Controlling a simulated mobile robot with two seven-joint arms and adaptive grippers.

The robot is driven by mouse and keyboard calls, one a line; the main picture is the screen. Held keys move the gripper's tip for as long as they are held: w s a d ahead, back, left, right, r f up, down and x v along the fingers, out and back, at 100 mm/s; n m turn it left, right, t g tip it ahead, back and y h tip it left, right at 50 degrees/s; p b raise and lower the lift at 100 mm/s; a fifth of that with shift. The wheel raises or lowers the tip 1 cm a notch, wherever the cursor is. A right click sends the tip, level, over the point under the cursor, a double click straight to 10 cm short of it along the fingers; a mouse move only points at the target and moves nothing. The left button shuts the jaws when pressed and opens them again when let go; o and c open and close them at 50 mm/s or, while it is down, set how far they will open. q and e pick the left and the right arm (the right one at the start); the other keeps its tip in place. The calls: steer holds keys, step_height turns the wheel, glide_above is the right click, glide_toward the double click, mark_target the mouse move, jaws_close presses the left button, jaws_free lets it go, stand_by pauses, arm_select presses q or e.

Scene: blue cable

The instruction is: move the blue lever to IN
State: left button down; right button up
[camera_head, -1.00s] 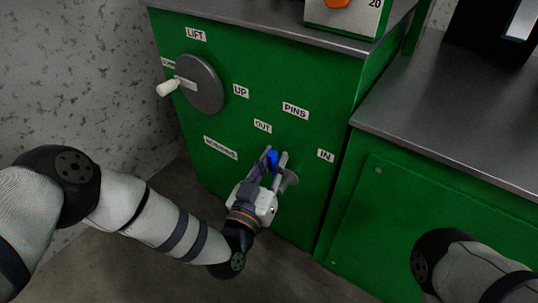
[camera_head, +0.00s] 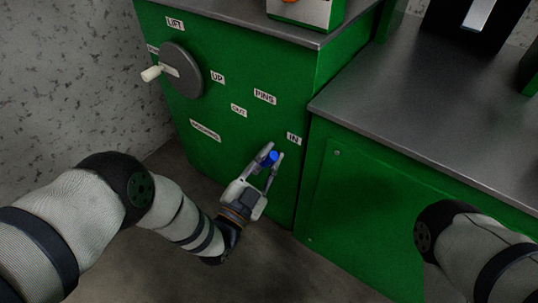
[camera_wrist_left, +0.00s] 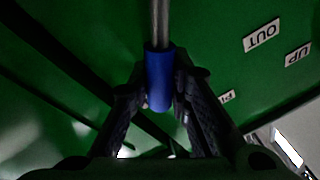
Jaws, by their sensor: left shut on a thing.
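The blue lever (camera_head: 272,157) is on the front of the green cabinet, below and just left of the IN label (camera_head: 293,139). The OUT label (camera_head: 238,110) is farther up and left. My left gripper (camera_head: 274,152) reaches up from below and is shut on the blue grip. In the left wrist view, the blue grip (camera_wrist_left: 159,82) sits between the two dark fingers, with a metal rod (camera_wrist_left: 160,22) running from it. The lever's pivot is hidden in the head view. My right arm shows at lower right, but its gripper is out of frame.
A round grey crank wheel (camera_head: 184,72) with a white handle (camera_head: 152,73) is at the cabinet's upper left. A lower green cabinet with a grey top (camera_head: 430,105) stands at the right. The floor below the lever is clear.

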arm_select(q)
steer(key=shift+s+d+f+m, duration=0.15)
steer(key=shift+f+m, duration=0.1)
steer(key=shift+m, duration=0.15)
steer(key=c, duration=1.5)
jaws_free()
steer(key=shift+o, duration=0.2)
steer(key=shift+r, duration=0.1)
steer(key=v, duration=1.2)
